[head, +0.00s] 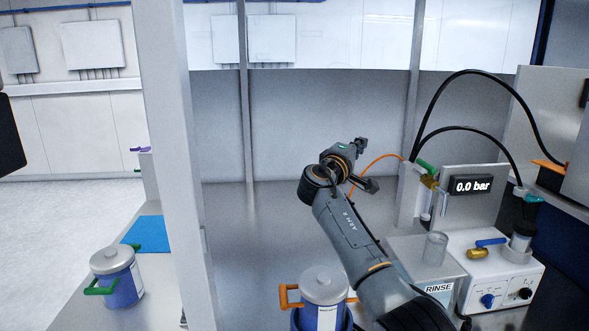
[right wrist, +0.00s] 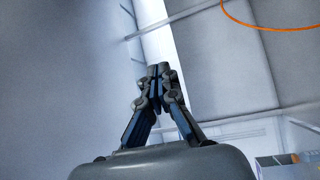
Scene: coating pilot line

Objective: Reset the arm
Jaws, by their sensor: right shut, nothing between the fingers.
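My right arm reaches up from the lower right in the head view, over the grey bench inside the enclosure. My right gripper (head: 362,144) is at its far end, raised in front of the grey back panel. In the right wrist view the two fingers of the right gripper (right wrist: 158,70) meet at their tips. It is shut and empty, and touches nothing that I can see. My left gripper does not show.
A blue pot with orange handles (head: 325,288) stands beside my right forearm. A green-handled pot (head: 112,262) stands left of the post (head: 172,130).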

